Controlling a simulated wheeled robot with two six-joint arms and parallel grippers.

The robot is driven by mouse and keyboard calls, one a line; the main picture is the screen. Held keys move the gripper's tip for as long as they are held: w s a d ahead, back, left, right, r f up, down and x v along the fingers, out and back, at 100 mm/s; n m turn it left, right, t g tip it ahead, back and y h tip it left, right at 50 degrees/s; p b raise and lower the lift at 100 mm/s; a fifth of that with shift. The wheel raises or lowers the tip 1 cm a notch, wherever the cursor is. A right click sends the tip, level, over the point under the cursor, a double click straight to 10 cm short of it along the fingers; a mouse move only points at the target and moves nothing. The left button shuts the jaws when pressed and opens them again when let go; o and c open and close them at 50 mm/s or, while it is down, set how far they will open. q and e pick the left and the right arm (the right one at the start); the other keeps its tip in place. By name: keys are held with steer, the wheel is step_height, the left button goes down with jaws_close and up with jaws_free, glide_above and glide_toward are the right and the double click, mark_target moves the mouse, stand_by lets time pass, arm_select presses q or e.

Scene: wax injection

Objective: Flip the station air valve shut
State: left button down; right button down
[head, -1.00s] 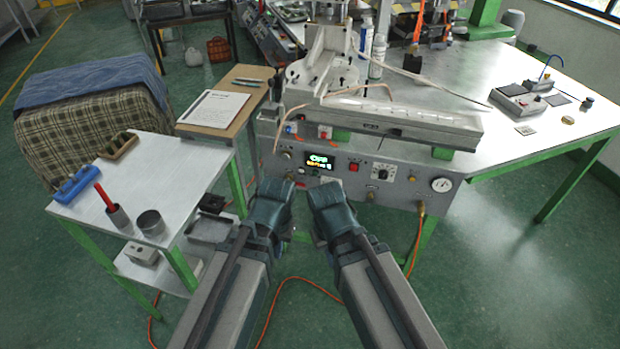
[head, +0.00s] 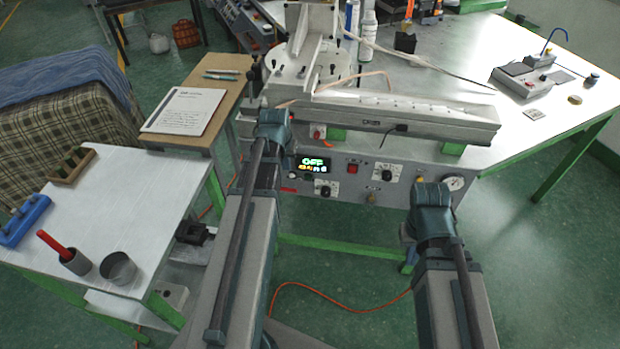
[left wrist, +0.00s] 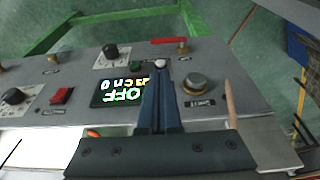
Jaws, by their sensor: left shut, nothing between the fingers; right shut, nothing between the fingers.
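A small red lever (head: 288,190), which looks like the air valve's handle, lies level low on the front panel of the grey station (head: 345,172). It also shows in the left wrist view (left wrist: 158,41), pointing sideways from its metal pivot. My left gripper (head: 273,118) is at the panel's left end, its arm hiding the pivot in the head view. In the left wrist view its shut fingers (left wrist: 160,66) reach towards the panel just short of the lever in the picture; contact cannot be told. My right gripper (head: 432,192) is shut and empty before the panel's right end.
The panel also bears a lit display reading OFF (head: 314,164), a red switch (head: 352,168), black knobs (head: 386,174) and a gauge (head: 454,184). In the left wrist view a silver knob (left wrist: 195,85) sits beside my fingers. A side table (head: 90,215) stands at left.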

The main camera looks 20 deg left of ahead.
arm_select(q)
steer(key=shift+w+a, duration=0.1)
steer(key=shift+w, duration=0.1)
steer(key=shift+f, duration=0.1)
steer(key=b, duration=1.4)
glide_toward(291, 189)
steer(key=x, duration=0.6)
steer(key=shift+w+a+f, duration=0.1)
steer(key=shift+w+f, duration=0.15)
steer(key=shift+f+y, duration=0.2)
steer(key=shift+y, duration=0.2)
